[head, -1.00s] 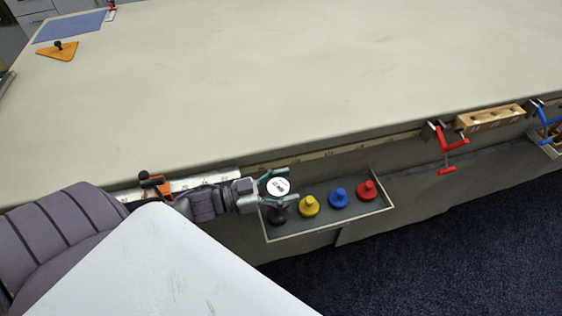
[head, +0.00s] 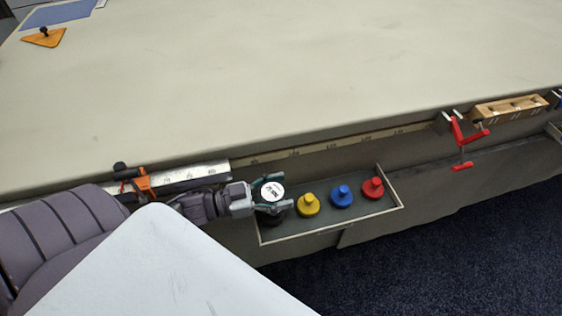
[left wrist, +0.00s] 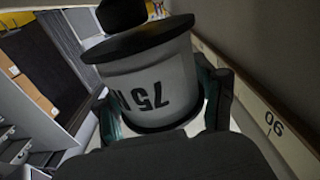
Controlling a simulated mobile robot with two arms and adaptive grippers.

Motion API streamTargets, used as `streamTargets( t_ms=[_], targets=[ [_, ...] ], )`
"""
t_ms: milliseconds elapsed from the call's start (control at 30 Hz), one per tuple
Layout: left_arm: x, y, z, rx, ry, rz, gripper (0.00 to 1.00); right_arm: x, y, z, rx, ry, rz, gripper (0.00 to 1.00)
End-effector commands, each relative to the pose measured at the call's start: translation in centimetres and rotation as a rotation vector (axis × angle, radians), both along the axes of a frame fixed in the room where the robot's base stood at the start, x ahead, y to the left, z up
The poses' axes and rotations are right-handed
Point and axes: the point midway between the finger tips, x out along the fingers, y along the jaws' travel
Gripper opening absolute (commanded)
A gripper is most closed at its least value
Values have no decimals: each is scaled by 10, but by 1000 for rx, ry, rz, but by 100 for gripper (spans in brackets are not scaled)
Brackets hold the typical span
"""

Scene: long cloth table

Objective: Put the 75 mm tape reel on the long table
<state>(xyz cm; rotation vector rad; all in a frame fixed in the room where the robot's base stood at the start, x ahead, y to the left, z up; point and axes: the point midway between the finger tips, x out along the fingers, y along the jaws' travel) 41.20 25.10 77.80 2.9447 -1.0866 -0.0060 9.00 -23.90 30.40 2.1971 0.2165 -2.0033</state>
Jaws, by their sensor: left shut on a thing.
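The 75 mm tape reel (head: 272,190) shows a white labelled face in the head view, at the left end of the shelf tray on the table's front side. In the left wrist view it is a pale drum (left wrist: 150,90) with dark rims and a "75" mark. My left gripper (head: 277,194) is shut on the reel, a finger on either side. The long table (head: 300,80) has a bare pale cloth top, above and behind the reel. Whether the reel touches the tray is hard to tell. My right gripper is not in view.
The tray (head: 325,232) also holds yellow (head: 308,205), blue (head: 341,196) and red (head: 373,188) knobbed pieces. An orange clamp (head: 138,185) and a red clamp (head: 462,138) sit on the table's edge. An orange triangle (head: 43,38) lies at the far left.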

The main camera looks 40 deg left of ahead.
Motion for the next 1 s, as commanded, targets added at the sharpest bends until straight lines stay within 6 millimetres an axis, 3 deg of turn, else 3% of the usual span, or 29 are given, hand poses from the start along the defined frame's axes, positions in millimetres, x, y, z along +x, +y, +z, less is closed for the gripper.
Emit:
streamTargets(
  t_ms=[333,367,500,1000],
  targets=[
    [0,0,-5,0,0,0,29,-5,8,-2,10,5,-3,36],
    [0,0,-6,0,0,0,71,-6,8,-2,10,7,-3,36],
    [0,0,-5,0,0,0,94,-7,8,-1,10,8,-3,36],
    [0,0,-3,0,0,-1,95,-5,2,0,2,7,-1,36]
  ],
)
